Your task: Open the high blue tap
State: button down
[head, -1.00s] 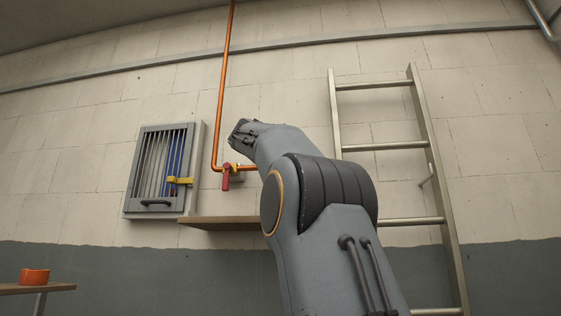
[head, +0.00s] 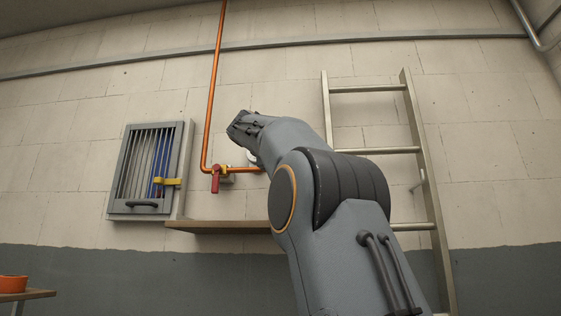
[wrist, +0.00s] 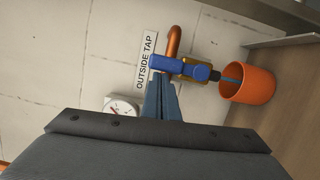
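The blue tap handle (wrist: 180,68) shows in the wrist view as a bar on a brass body (wrist: 205,72), beside a label reading "OUTSIDE TAP" (wrist: 147,62). My gripper (wrist: 161,82) has its fingers close together, with the tips at the left part of the handle. I cannot tell whether they touch it, and no part of the handle shows between them. An orange bucket (wrist: 262,86) is right of the tap, and a thin teal strip runs from the tap into its mouth. In the head view my arm hides the blue tap.
A red-handled tap (head: 216,180) is on the orange pipe (head: 213,90). A gauge (wrist: 122,106) is near my fingers. A wooden shelf (head: 220,226) is below the pipe. A barred cabinet (head: 146,170) hangs left and a ladder (head: 413,150) stands right.

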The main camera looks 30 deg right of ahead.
dwell(0.3)
jog(key=s+a+b, duration=0.3)
jog(key=s+a, duration=0.1)
jog(key=a, duration=0.7)
jog(key=shift+b, duration=0.35)
